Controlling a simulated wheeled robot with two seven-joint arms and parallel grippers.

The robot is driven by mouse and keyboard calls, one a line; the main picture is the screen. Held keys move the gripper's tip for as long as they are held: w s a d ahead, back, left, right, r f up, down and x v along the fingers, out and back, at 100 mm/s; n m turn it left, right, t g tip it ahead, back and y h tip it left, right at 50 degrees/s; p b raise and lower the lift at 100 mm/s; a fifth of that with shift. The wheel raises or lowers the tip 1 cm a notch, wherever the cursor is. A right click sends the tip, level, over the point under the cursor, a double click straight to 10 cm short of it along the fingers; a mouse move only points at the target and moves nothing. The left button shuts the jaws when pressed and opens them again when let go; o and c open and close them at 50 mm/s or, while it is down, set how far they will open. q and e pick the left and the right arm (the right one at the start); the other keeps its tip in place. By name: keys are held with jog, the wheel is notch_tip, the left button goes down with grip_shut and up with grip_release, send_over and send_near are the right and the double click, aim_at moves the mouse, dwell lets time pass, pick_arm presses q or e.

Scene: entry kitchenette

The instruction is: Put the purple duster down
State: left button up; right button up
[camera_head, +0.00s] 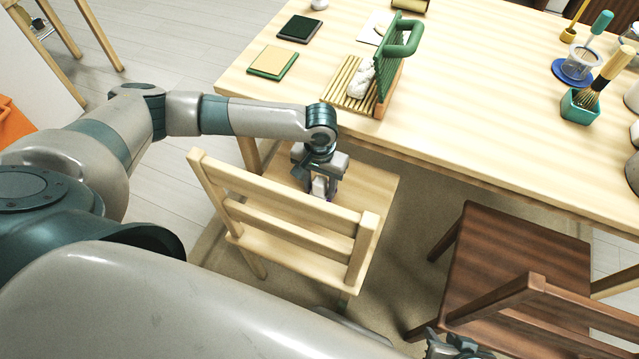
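My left gripper (325,188) points down over the seat of the light wooden chair (372,188), just behind the top of its backrest. A small bit of purple, likely the purple duster (332,198), shows at its fingertips. The rest of it is hidden by the gripper and the backrest. I cannot tell whether the fingers grip it or whether it touches the seat. My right gripper (452,346) shows only in part at the bottom edge, near the dark chair; its fingers are not clear.
The long light wooden table (470,110) stands behind the chair. It bears a green-handled rack (390,75), a teal pot with a brush (580,106) and a blue dish (572,72). A dark brown chair (510,260) stands at the right. The table's middle is clear.

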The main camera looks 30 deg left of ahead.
jog(key=shift+f, duration=0.15)
pick_arm(q)
jog(key=shift+r, duration=0.4)
notch_tip(320, 180, up, 10)
jog(key=shift+r+p, duration=0.1)
jog(key=shift+p, duration=0.8)
jog(key=shift+r, duration=0.6)
pick_arm(e)
jog(key=shift+s+d+r+g+h, duration=0.2)
jog(key=shift+s+d+g, duration=0.2)
jog(key=shift+d, duration=0.2)
jog(key=shift+s+d+r+g+h, duration=0.1)
jog(key=shift+s+d+g+h, duration=0.1)
jog(key=shift+s+d+g, duration=0.25)
